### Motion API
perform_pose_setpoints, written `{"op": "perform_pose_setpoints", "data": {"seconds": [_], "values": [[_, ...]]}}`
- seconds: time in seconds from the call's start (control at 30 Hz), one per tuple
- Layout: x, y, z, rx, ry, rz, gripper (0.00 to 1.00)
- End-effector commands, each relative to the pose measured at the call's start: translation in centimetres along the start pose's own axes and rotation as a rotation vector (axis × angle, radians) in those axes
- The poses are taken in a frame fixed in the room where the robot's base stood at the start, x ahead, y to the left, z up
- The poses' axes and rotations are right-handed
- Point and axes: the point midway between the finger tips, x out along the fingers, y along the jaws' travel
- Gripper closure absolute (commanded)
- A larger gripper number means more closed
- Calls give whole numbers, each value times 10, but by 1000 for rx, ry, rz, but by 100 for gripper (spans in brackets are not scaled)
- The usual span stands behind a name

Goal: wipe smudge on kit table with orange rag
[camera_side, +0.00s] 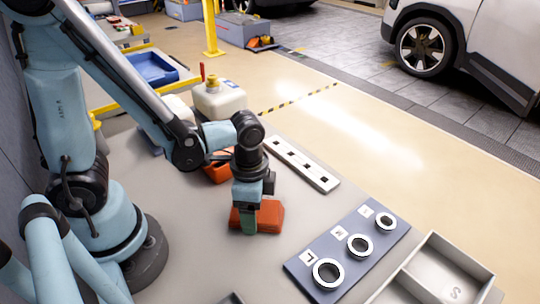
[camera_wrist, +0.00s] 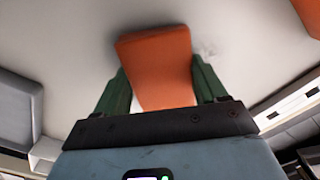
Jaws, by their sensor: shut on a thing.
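The orange rag (camera_side: 268,214) is at the grey kit table (camera_side: 200,245), in the middle of the side view. My gripper (camera_side: 249,216) points down and its green fingers are shut on the rag. In the wrist view the rag (camera_wrist: 155,58) sits between the two green fingers and sticks out past them, over the pale table top (camera_wrist: 265,50). A faint grey smudge (camera_wrist: 208,47) shows just right of the rag there. I cannot tell whether the rag presses on the table or hovers just above it. The smudge cannot be made out in the side view.
Right of the rag lie a white strip with holes (camera_side: 302,163), a blue-grey board with several rings (camera_side: 350,247) and a grey divided tray (camera_side: 437,275). An orange container (camera_side: 217,173) and a pale canister (camera_side: 220,102) stand behind my gripper. The table front is mostly clear.

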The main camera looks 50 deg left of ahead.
Motion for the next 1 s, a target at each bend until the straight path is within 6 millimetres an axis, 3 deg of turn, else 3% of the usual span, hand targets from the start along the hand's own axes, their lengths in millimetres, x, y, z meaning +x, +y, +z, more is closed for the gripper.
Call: {"op": "perform_pose_setpoints", "data": {"seconds": [0.37,0.5,0.67,0.8,0.9,1.0], "values": [[-3,26,27,2,-2,2,62],[3,13,13,-1,-3,2,62],[-5,4,5,-1,0,1,62],[4,-6,-6,-1,-1,1,62],[-7,-11,-10,0,0,0,62],[-4,-18,-17,-1,-1,1,62]]}}
